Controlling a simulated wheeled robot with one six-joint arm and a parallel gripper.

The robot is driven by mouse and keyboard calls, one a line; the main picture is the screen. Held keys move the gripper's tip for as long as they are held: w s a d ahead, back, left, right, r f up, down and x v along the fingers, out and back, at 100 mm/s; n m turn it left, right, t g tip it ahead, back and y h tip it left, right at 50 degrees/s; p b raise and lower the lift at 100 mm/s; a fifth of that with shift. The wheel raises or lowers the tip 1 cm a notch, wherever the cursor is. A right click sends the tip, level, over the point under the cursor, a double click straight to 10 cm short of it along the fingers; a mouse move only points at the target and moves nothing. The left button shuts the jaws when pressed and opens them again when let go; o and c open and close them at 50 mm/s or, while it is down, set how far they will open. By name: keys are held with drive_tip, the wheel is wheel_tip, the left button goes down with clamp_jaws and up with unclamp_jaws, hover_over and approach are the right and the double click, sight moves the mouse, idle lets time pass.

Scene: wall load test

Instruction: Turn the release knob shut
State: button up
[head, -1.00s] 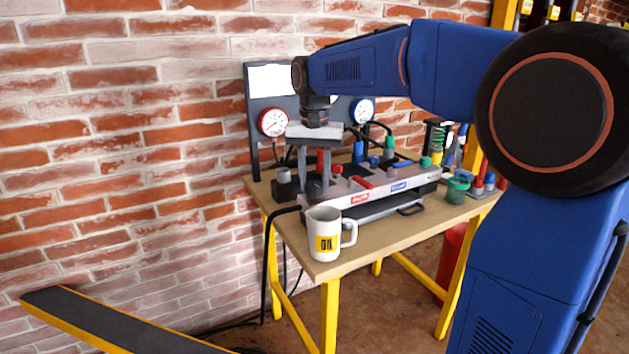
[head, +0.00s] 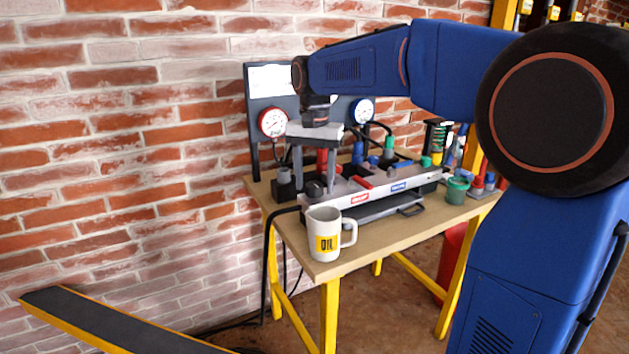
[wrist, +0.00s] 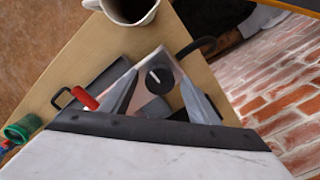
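The release knob (head: 314,188) is a round black knob on the near left end of the pale manifold block (head: 378,194). In the wrist view the knob (wrist: 158,77) shows a short white mark on its top face. My gripper (head: 314,181) points down over that end of the block. Its two grey fingers are spread apart and empty. In the wrist view my gripper (wrist: 160,83) has one finger on each side of the knob, with gaps visible. Whether the fingertips reach down to the knob's height is hard to tell.
A white OIL mug (head: 325,234) stands close in front of the block on the wooden bench (head: 335,266). A red-rimmed gauge (head: 273,122) and a blue-rimmed gauge (head: 362,111) are on the panel behind. A green cup (head: 457,190) stands right. A brick wall (head: 130,180) is behind.

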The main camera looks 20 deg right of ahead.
sight(315, 184)
wheel_tip(315, 184, up, 17)
drive_tip(key=shift+r, duration=0.2)
idle(0.7)
drive_tip(key=shift+s, duration=0.1)
